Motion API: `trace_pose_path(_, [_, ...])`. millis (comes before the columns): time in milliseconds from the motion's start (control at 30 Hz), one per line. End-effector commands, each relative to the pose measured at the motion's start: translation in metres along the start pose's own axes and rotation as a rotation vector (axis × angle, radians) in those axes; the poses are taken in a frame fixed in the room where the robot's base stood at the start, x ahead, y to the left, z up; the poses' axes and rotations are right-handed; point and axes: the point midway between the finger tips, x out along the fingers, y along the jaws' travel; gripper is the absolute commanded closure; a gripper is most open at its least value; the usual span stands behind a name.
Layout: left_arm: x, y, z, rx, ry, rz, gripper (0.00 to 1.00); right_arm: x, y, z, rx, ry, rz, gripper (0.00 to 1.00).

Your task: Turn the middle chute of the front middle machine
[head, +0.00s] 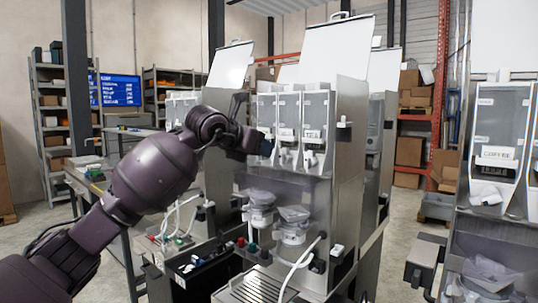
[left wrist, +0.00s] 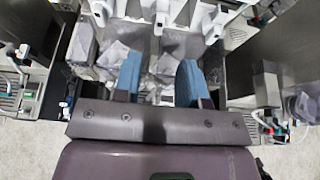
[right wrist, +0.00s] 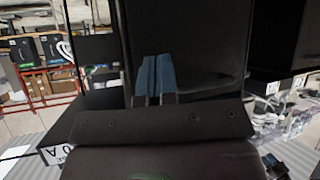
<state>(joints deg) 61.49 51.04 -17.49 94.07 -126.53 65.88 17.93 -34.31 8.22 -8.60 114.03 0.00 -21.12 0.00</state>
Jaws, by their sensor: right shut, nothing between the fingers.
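The front middle machine (head: 348,150) is a steel dispenser with three clear hoppers side by side and a white chute under each. Its middle chute (head: 284,155) shows just right of my left gripper (head: 263,148), which covers part of the left chute. In the left wrist view the middle chute (left wrist: 162,20) is at the top centre, beyond the blue fingertips and apart from them. My left gripper (left wrist: 160,78) is open, with nothing between its fingers. My right gripper (right wrist: 155,78) shows only in the right wrist view, with its blue fingers together and empty.
Clear funnels (head: 293,214) hang below the chutes over a drip grate (head: 258,287). A white hose (head: 300,262) rises at the machine's lower front. Another dispenser (head: 500,150) stands at the right. A dark panel (right wrist: 200,45) lies beyond my right gripper.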

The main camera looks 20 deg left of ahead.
Motion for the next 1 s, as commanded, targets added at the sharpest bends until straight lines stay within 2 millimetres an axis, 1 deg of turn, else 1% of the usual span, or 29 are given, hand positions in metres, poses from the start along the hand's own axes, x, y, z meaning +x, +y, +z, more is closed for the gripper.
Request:
trace_pose_path(100, [-0.013, 0.001, -0.001, 0.000, 0.000, 0.002, 0.62, -0.002, 0.000, 0.005, 0.001, -0.008, 0.001, 1.00])
trace_pose_path(233, [-0.019, 0.000, -0.001, 0.000, 0.001, 0.000, 0.62, -0.003, 0.000, 0.008, 0.002, -0.013, 0.002, 1.00])
trace_pose_path(467, [-0.021, 0.000, -0.001, -0.001, 0.001, 0.000, 0.62, -0.002, 0.000, 0.007, 0.002, -0.011, 0.002, 1.00])
trace_pose_path(767, [-0.021, 0.000, 0.000, 0.004, 0.000, 0.000, 0.62, 0.002, -0.001, 0.000, 0.001, 0.002, -0.001, 1.00])
trace_pose_path(833, [-0.021, -0.001, 0.003, 0.016, -0.021, -0.008, 0.62, 0.002, -0.001, -0.001, 0.001, 0.004, -0.001, 1.00])
trace_pose_path(933, [-0.021, -0.011, 0.013, 0.022, -0.080, -0.068, 0.62, 0.003, -0.001, -0.002, 0.001, 0.006, -0.001, 1.00])
trace_pose_path(967, [-0.022, -0.017, 0.017, 0.018, -0.104, -0.104, 0.62, 0.003, -0.001, -0.002, 0.001, 0.006, -0.001, 1.00])
trace_pose_path(1000, [-0.025, -0.028, 0.022, 0.009, -0.140, -0.162, 0.62, 0.003, -0.001, -0.002, 0.001, 0.006, -0.001, 1.00])
